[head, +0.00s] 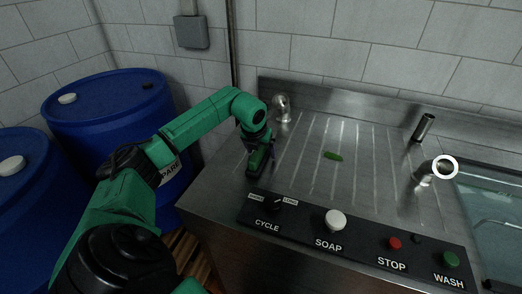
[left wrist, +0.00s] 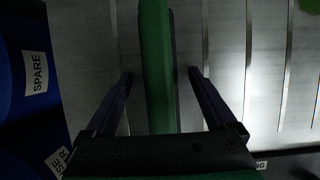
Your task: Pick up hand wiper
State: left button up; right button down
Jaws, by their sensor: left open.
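The hand wiper (left wrist: 155,60) is a long green bar with a dark strip along one side. In the left wrist view it runs between the two fingers of my left gripper (left wrist: 160,73), with a gap on each side. In the head view the wiper (head: 257,163) lies at the left end of the ribbed steel counter. There my left gripper (head: 258,151) is directly over it, open, and partly hides it. My right gripper is not in view.
A small green piece (head: 333,156) lies on the drainboard (head: 310,170). A black panel (head: 350,243) with knobs and buttons runs along the front. A tap (head: 425,172) and a basin stand right. Blue barrels (head: 110,105) stand left. The middle drainboard is mostly clear.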

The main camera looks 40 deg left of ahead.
pick_arm(q)
grip_shut()
jog(key=shift+r, duration=0.2)
notch_tip(320, 180, up, 20)
